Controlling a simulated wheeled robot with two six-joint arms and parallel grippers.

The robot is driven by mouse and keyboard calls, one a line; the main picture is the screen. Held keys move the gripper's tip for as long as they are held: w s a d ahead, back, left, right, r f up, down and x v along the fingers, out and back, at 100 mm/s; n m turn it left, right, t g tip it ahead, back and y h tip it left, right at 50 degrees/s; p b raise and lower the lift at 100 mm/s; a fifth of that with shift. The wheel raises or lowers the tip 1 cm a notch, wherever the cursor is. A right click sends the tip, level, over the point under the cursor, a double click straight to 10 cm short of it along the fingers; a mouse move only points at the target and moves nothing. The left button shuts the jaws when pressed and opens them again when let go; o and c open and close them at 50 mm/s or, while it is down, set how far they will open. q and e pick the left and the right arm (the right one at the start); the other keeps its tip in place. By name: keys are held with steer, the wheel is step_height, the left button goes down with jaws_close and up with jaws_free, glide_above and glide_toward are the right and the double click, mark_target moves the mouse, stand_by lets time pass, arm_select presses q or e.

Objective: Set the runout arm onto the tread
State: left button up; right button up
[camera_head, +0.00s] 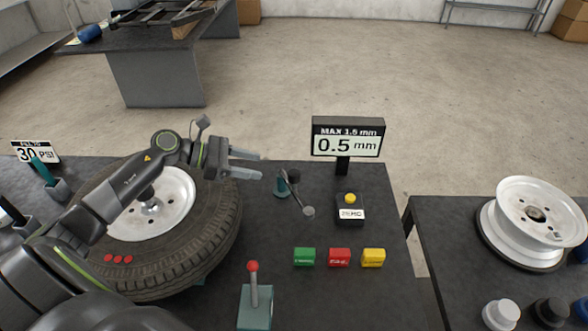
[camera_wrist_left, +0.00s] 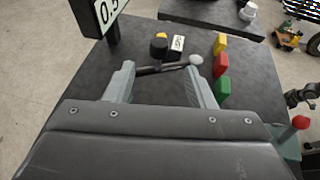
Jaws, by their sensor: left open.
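The runout arm (camera_head: 300,196) is a thin dark bar with a black knob and a grey round end, on a teal stand (camera_head: 281,188). It stands right of the tire, and a gap shows between its grey end and the tread (camera_head: 226,225). The tire is on a white-rimmed wheel (camera_head: 170,208), partly hidden by my left arm. My left gripper (camera_head: 259,165) is open and empty, up and left of the runout arm. In the left wrist view the runout arm (camera_wrist_left: 165,69) shows beyond and between the open fingers (camera_wrist_left: 160,74). My right gripper is not seen.
A display (camera_head: 346,140) reads 0.5 mm, MAX 1.5 mm. A yellow-button box (camera_head: 350,208) sits before it. Green (camera_head: 304,257), red (camera_head: 339,257) and yellow (camera_head: 373,257) blocks lie in front. A red-knobbed lever (camera_head: 253,285) stands near the front. A white rim (camera_head: 535,212) is on the right table.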

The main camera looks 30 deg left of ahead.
mark_target(291, 173)
arm_select(q)
steer(key=p+x, duration=0.4)
steer(key=x, duration=0.7)
steer(key=shift+r, duration=0.2)
steer(key=shift+w+d+f, duration=0.2)
steer(key=shift+w+d, duration=0.05)
steer(key=shift+d, duration=0.1)
steer(key=shift+f, duration=0.1)
jaws_close()
